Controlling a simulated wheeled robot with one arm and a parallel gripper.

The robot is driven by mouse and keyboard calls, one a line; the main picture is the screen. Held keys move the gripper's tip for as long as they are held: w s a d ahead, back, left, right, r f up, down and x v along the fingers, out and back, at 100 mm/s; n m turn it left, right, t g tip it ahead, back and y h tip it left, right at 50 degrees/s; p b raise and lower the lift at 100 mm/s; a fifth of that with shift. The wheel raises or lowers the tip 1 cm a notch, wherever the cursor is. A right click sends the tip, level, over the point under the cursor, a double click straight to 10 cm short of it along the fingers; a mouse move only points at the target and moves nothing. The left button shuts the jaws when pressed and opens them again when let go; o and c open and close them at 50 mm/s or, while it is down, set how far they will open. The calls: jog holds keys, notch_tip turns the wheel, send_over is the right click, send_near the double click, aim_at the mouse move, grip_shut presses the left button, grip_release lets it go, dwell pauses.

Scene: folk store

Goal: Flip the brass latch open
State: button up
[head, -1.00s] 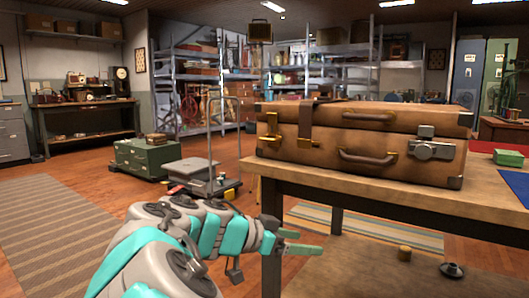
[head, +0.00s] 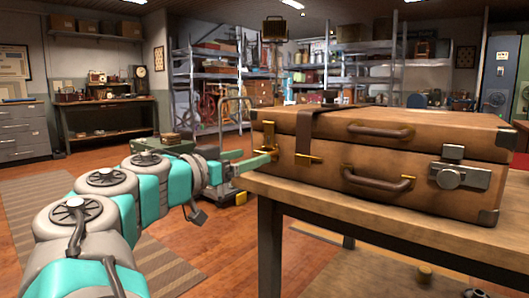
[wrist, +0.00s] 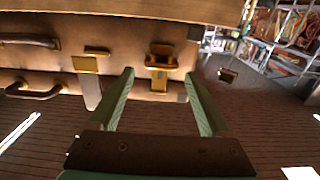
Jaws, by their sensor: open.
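A brown leather suitcase (head: 330,165) lies shut on a wooden table, its front with two handles facing me. A brass latch (head: 269,137) sits near the front's left end; it also shows in the wrist view (wrist: 160,62). My gripper (head: 266,158) is open and empty, just in front of this latch. In the wrist view its green fingers (wrist: 159,76) stand on either side of the lower latch, apart from it as far as I can tell. A strap with a brass buckle (wrist: 85,64) hangs beside the left finger. A silver latch (head: 460,172) is at the suitcase's right.
The wooden table (head: 350,220) has a bare front strip below the suitcase, and its left edge is close under my gripper. A wheeled cart (head: 233,180) stands on the floor behind my wrist. The floor to the left is open.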

aim_at(261, 154)
jog(key=shift+x, duration=2.6)
jog(key=shift+d, duration=0.1)
grip_shut()
